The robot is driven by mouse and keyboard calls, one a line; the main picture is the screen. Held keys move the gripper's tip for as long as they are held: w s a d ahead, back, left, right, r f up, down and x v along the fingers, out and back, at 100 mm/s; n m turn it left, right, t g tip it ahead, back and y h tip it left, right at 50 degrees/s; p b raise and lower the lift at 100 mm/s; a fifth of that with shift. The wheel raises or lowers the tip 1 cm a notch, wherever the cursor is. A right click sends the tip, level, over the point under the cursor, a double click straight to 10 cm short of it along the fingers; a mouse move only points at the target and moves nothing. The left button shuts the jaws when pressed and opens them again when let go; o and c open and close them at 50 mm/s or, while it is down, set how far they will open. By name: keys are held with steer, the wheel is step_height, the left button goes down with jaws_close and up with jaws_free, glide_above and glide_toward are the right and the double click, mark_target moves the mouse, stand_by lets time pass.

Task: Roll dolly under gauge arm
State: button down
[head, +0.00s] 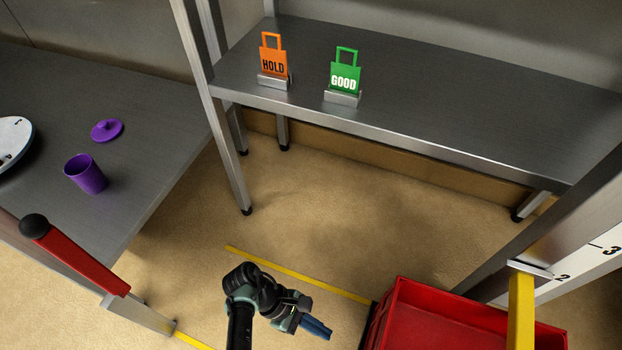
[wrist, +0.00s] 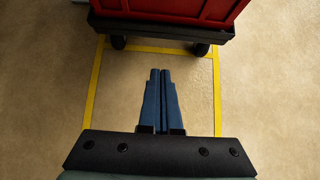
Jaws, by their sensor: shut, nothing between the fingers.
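The dolly is a red crate (head: 440,325) on a dark base, at the bottom right of the head view and cut off by its edge. In the wrist view its black base (wrist: 160,27) and two dark wheels show at the top, with the red crate (wrist: 175,8) above. The yellow gauge arm (head: 521,312) sticks out from a post scale and overlaps the crate's right part in the head view; the height gap cannot be told. My gripper (head: 322,330) is shut and empty, left of the dolly; in the wrist view its blue fingers (wrist: 160,72) point at the dolly, apart from it.
Yellow floor lines (head: 300,275) bound a lane of clear floor. A shelf table (head: 430,90) holds orange HOLD (head: 272,58) and green GOOD (head: 345,72) tags. The left table (head: 150,130) bears a purple cup (head: 86,175) and lid (head: 107,130). A red black-knobbed lever (head: 75,255) stands nearby.

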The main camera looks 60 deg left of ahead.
mark_target(365, 332)
steer(key=w+d, duration=0.1)
steer(key=d+f+b, duration=0.1)
steer(key=w+d+f+b, duration=0.1)
steer(key=d, duration=0.1)
steer(key=shift+w+f, duration=0.15)
steer(key=shift+w, duration=0.15)
steer(key=shift+w+d+b, duration=0.4)
steer(key=shift+d+b, duration=0.05)
steer(key=shift+d, duration=0.05)
steer(key=shift+r, duration=0.2)
